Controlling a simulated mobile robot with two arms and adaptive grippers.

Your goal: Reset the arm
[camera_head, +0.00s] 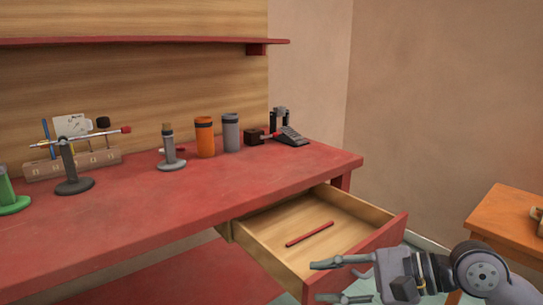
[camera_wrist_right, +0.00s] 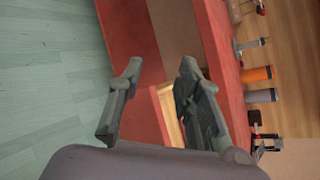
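My right gripper (camera_head: 335,281) is open and empty in front of the pulled-out drawer at the lower right of the head view. Its two fingers show spread apart in the right wrist view (camera_wrist_right: 155,95), with nothing between them. The drawer (camera_head: 372,243) has a red front and wooden sides. A thin dark red stick (camera_head: 310,234) lies on its floor. The drawer shows only in part behind a finger in the right wrist view (camera_wrist_right: 171,110). My left gripper is in neither view.
The red workbench (camera_head: 200,207) carries a dark stand (camera_head: 70,170) with a rod, an orange cup (camera_head: 205,138), a grey cup (camera_head: 231,133) and a grey stand (camera_head: 170,150). A red shelf (camera_head: 140,41) hangs above. An orange table (camera_head: 506,220) stands at the right.

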